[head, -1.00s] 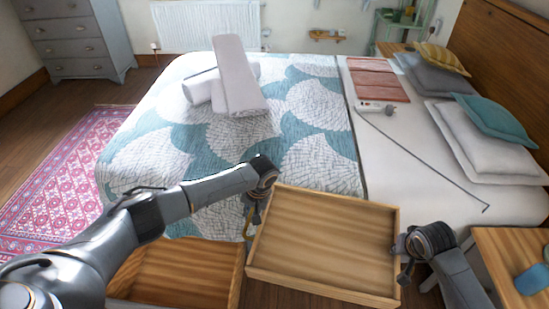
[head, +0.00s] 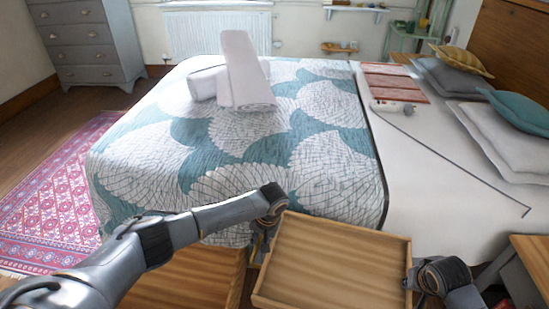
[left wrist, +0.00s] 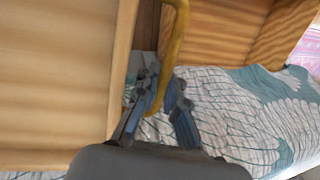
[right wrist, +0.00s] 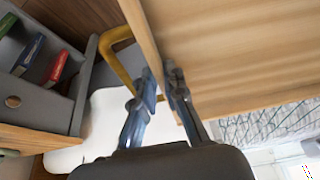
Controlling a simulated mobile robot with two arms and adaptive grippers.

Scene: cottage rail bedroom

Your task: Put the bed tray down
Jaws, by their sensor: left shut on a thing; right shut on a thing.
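The bed tray (head: 335,262) is a shallow wooden tray with a raised rim and brass-coloured handles. It is held in the air at the near side of the bed, and its near edge is cut off in the head view. My left gripper (head: 262,236) is shut on its left handle, which shows in the left wrist view (left wrist: 172,60). My right gripper (head: 411,283) is shut on the tray's right side; in the right wrist view its fingers (right wrist: 163,88) meet by the handle (right wrist: 114,58) and the rim. The tray's bottom surface is empty.
The bed (head: 250,165) has a teal-and-white quilt with rolled towels (head: 240,75). Its right part holds pillows (head: 505,140), folded pink cloths and a thin dark stick. A bedside table (head: 530,262) stands right. The quilt's middle is clear.

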